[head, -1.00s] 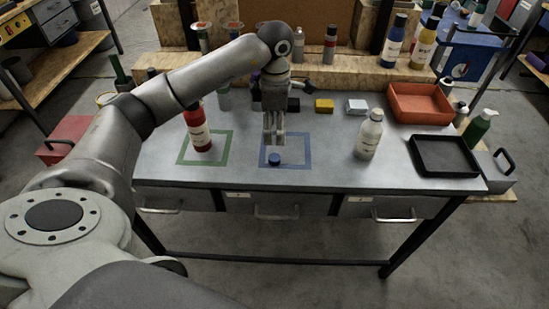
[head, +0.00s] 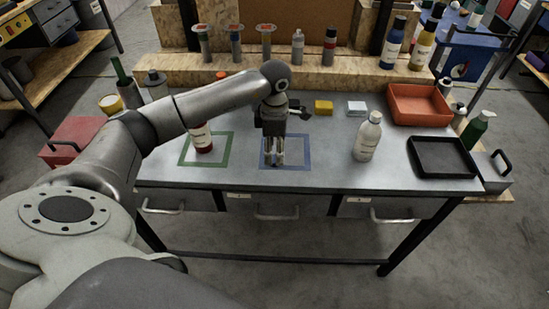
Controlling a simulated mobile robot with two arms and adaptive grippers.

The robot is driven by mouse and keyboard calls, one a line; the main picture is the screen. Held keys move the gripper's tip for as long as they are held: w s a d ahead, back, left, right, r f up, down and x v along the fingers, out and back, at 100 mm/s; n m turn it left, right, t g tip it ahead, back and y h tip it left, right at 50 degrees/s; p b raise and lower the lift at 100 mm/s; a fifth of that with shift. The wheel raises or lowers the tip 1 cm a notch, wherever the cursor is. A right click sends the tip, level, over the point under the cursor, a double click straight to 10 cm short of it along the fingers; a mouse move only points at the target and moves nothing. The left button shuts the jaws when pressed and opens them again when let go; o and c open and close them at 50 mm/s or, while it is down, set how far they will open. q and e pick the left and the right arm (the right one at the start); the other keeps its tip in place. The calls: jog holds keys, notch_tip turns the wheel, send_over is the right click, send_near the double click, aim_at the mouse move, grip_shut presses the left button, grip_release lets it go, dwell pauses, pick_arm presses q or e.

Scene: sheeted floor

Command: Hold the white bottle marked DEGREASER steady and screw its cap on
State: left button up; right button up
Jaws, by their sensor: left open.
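The white bottle (head: 367,142) stands upright on the right half of the grey workbench. Its label is too small to read, and I cannot tell whether anything is on its neck. My left gripper (head: 273,163) points down over the blue-taped square (head: 303,164), well left of the bottle. Its fingers are open, low at the bench top. The small blue cap seen in that square earlier is hidden at the fingers now. I cannot tell whether they touch it. My right gripper is not in view.
An orange bin (head: 420,120) and a black tray (head: 444,170) are at the right. Yellow (head: 324,106) and white (head: 357,108) blocks lie at the back. The front middle is clear.

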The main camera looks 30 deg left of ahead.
aim_at(274, 159)
pick_arm(q)
jog(key=shift+f+p, duration=0.4)
jog(key=shift+f, duration=1.45)
jog(key=shift+c, duration=0.5)
jog(key=c, duration=0.7)
